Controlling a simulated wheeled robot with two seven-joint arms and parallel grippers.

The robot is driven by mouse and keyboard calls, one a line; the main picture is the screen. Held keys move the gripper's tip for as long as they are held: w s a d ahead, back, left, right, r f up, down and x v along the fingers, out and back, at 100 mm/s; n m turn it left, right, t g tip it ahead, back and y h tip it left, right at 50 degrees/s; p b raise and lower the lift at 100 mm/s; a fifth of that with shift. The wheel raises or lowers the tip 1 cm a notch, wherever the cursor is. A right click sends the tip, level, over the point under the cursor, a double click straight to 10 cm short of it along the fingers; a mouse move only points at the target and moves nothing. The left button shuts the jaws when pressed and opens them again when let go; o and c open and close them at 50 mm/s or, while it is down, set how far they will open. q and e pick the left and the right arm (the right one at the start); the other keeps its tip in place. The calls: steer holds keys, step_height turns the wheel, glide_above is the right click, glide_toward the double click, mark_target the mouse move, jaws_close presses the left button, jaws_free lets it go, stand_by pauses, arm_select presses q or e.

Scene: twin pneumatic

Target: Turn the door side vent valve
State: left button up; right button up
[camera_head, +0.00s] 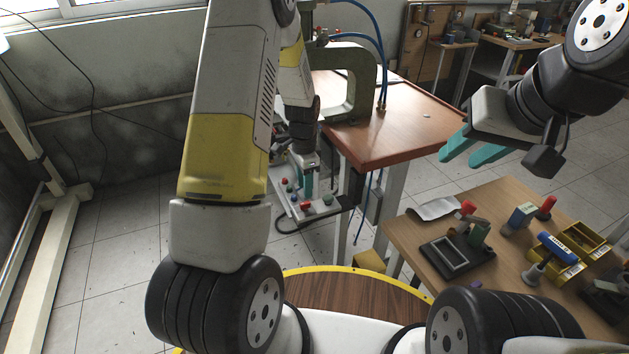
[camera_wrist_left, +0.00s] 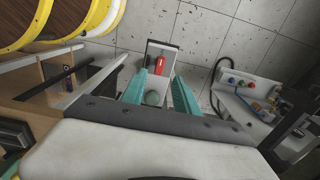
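My left gripper (camera_head: 307,183) points down over a control panel (camera_head: 318,212) beside the far table. In the left wrist view its two teal fingers (camera_wrist_left: 170,88) are apart. I cannot tell whether a finger touches the knob. In the head view a green knob (camera_head: 327,200) and a red knob (camera_head: 305,206) sit on the panel. I cannot tell which part is the door side vent valve. My right gripper (camera_head: 477,151) is open and empty above the near wooden table.
The far table (camera_head: 400,135) carries a green C-shaped press frame (camera_head: 352,85) with blue hoses, close to my left arm. The near table (camera_head: 420,225) holds a black fixture (camera_head: 455,255), red-handled tools and yellow bins (camera_head: 583,240).

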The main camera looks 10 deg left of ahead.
mark_target(305, 203)
arm_select(q)
step_height(305, 203, down, 6)
steer(key=shift+s+f, duration=0.1)
steer(key=shift+f, duration=0.05)
steer(key=shift+c, duration=0.3)
jaws_close()
